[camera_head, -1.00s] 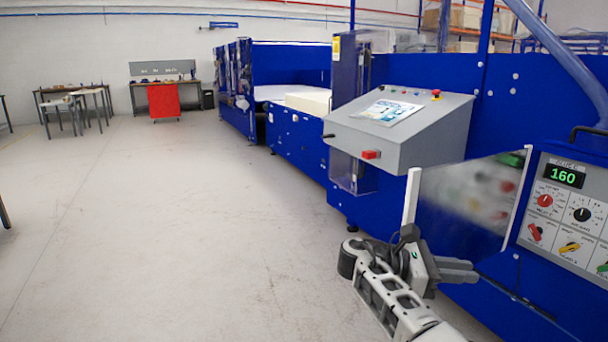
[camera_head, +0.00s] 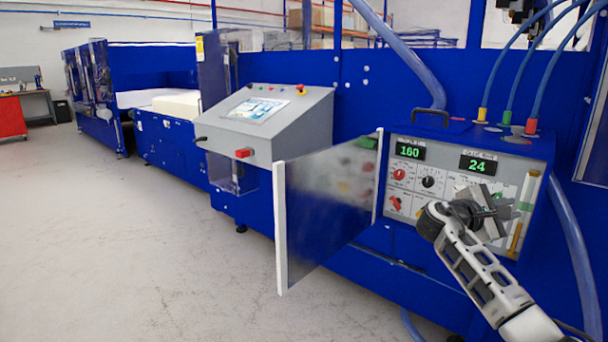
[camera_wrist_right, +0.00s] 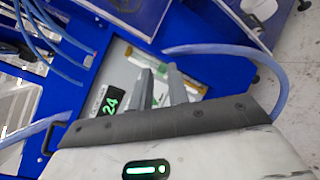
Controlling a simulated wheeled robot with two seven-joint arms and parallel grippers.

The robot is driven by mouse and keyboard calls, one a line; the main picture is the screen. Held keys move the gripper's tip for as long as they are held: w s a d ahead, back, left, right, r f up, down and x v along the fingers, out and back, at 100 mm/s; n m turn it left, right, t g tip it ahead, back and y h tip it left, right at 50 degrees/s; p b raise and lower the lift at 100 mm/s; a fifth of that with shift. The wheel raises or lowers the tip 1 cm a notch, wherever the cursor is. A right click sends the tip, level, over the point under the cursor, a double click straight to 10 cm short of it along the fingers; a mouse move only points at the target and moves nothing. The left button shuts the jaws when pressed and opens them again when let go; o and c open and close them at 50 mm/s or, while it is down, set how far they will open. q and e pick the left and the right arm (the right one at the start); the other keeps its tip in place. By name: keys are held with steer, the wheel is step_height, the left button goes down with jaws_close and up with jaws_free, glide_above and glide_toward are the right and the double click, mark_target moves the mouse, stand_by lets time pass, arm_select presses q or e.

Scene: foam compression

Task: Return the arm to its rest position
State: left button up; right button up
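My right gripper (camera_head: 488,213) is in front of the lower right part of a control box (camera_head: 400,228) and covers some of its knobs. In the right wrist view the gripper's two grey fingers (camera_wrist_right: 161,86) are a little apart, with nothing seen between them. The box's face lies behind them, and I cannot tell whether they touch it. The box has two green displays reading 160 (camera_head: 410,151) and 24 (camera_head: 478,166). My left gripper is not in view.
An open door panel (camera_head: 325,200) with a white edge stands out left of the box. Blue hoses (camera_head: 515,75) run into the box's top. A grey console (camera_head: 265,125) sits farther left on the blue machine. The floor at left (camera_head: 120,250) is clear.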

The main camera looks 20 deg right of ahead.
steer(key=w+a+f+t+y, duration=0.1)
steer(key=w+f+t+y, duration=0.2)
steer(key=w+t, duration=0.45)
steer(key=w+a+r+m+t+y, duration=0.3)
steer(key=w+a+m+t+y, duration=0.2)
steer(key=w+a+t+y, duration=0.55)
steer(key=s+a+f+n+g+y, duration=0.15)
steer(key=s+a+f, duration=0.25)
steer(key=a+f, duration=0.65)
steer(key=s+a+f+n+g+y, duration=0.15)
steer(key=s+a+f, duration=0.25)
steer(key=a+f, duration=0.65)
steer(key=s+a+f+m+g+y, duration=0.1)
steer(key=s+a+f, duration=0.3)
steer(key=s+a, duration=0.4)
steer(key=s+a+f+m+g+y, duration=0.1)
steer(key=s+a+f, duration=0.4)
steer(key=s, duration=1.1)
steer(key=a+m+y, duration=0.1)
steer(key=a+y, duration=0.1)
steer(key=a, duration=0.1)
steer(key=shift+s+a+f+g, duration=0.15)
steer(key=shift+s+a+g, duration=0.1)
steer(key=shift+a+g, duration=0.15)
